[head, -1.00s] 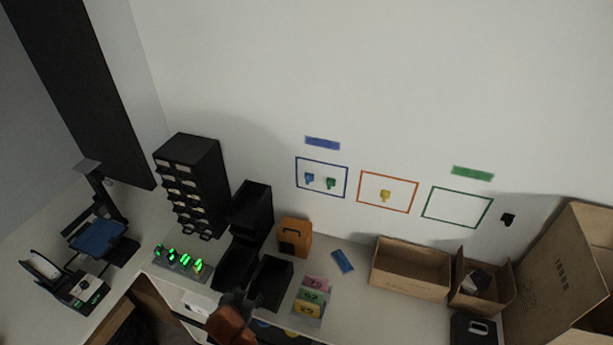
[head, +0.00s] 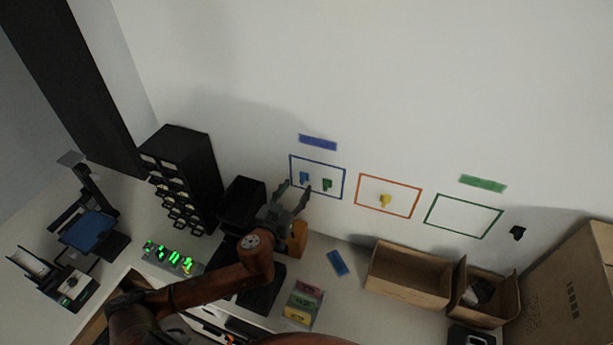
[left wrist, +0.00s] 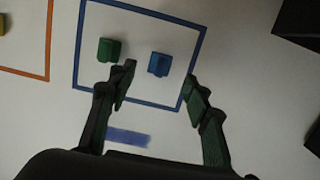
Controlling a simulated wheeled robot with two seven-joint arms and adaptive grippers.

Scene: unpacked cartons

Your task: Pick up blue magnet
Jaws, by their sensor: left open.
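The blue magnet (head: 304,177) is on the white wall inside the blue-outlined rectangle (head: 345,183), left of a green magnet (head: 327,184). In the left wrist view the blue magnet (left wrist: 159,64) lies ahead of my left gripper (left wrist: 158,82), roughly between the lines of its two fingers, and the green magnet (left wrist: 109,50) is beside the left finger. In the head view my left gripper (head: 292,193) is raised in front of the wall, just below the blue rectangle. It is open with nothing between its fingers. My right gripper is not in view.
A yellow magnet (head: 385,201) is in the orange rectangle (head: 421,204); the green rectangle (head: 463,216) is empty. Below stand black bins (head: 240,203), a drawer cabinet (head: 190,170), an orange box (head: 299,238) and open cartons (head: 408,275). A black magnet-like piece (head: 517,232) is farther right.

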